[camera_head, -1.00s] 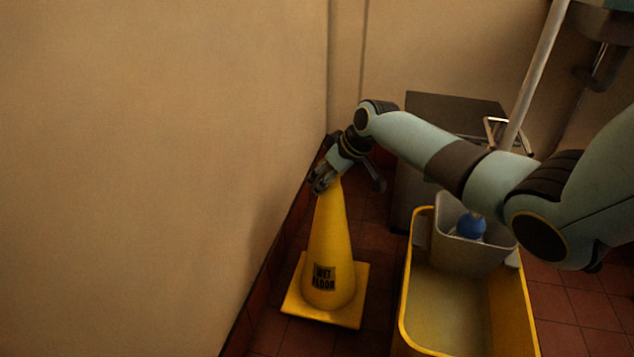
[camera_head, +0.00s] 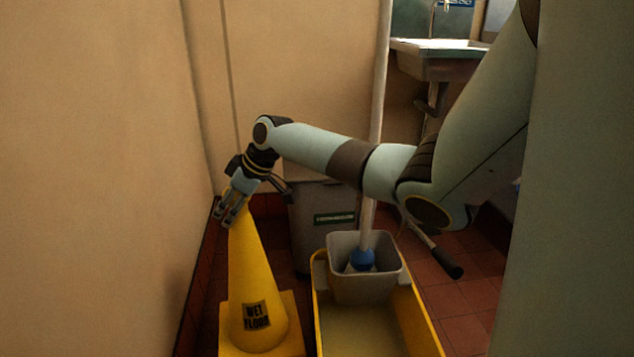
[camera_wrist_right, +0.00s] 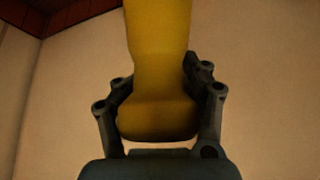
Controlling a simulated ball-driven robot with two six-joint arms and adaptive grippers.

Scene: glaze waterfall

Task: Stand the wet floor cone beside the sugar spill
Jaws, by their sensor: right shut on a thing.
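The yellow wet floor cone (camera_head: 257,285) stands upright in the head view, low and left of centre, with a dark "WET FLOOR" label on its front. Its square base is partly cut off by the lower edge. My right gripper (camera_head: 232,212) is shut on the top of the cone. In the right wrist view the cone's top (camera_wrist_right: 158,100) sits between the two dark fingers of the gripper (camera_wrist_right: 160,110). I cannot tell whether the base touches the floor. No sugar spill shows. My left gripper is not in view.
A yellow mop bucket (camera_head: 425,320) with a grey wringer (camera_head: 370,283) and a mop handle (camera_head: 379,110) stands close right of the cone. A grey bin (camera_head: 312,235) is behind. The wall (camera_head: 90,180) is close on the left. A sink (camera_head: 440,62) hangs at the back right.

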